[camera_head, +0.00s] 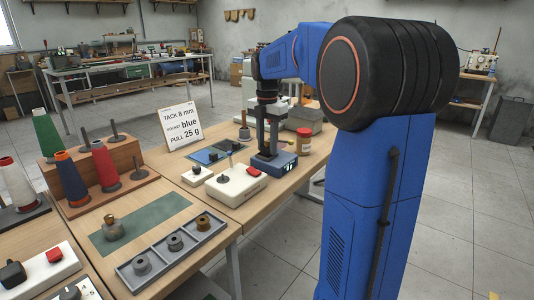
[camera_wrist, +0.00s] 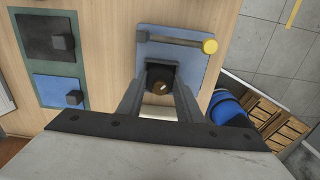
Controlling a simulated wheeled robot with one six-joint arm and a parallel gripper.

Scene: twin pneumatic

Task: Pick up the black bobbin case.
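A black pad (camera_wrist: 45,38) and a blue pad (camera_wrist: 60,91), each with a small block, lie left of the device. A white box with a red button (camera_head: 236,185), a sign (camera_head: 180,127) and a jar (camera_head: 303,141) stand nearby. A grey tray (camera_head: 150,283) holds several bobbins.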

